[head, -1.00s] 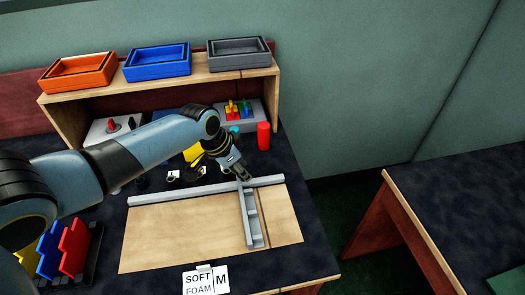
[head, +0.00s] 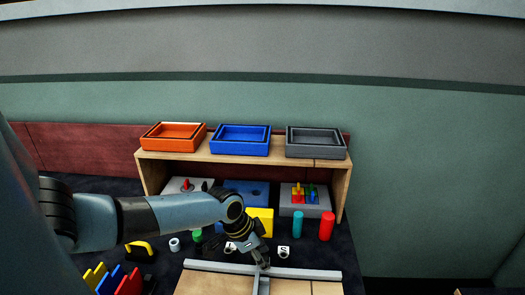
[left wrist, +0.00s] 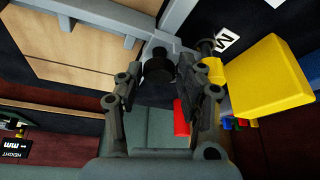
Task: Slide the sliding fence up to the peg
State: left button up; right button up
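The sliding fence (head: 263,285) is a grey bar running down from a long grey rail (head: 305,272) across a pale wooden board; its lower part is cut off in the head view. I cannot make out the peg with certainty. My right gripper is not in view.
A yellow block (head: 262,221), a teal cylinder (head: 297,224) and a red cylinder (head: 327,226) stand behind the rail. A wooden shelf (head: 341,190) carries orange, blue and grey trays.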

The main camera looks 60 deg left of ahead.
pick_arm(q)
jog(key=shift+o, duration=1.2)
jog(key=v, duration=1.2)
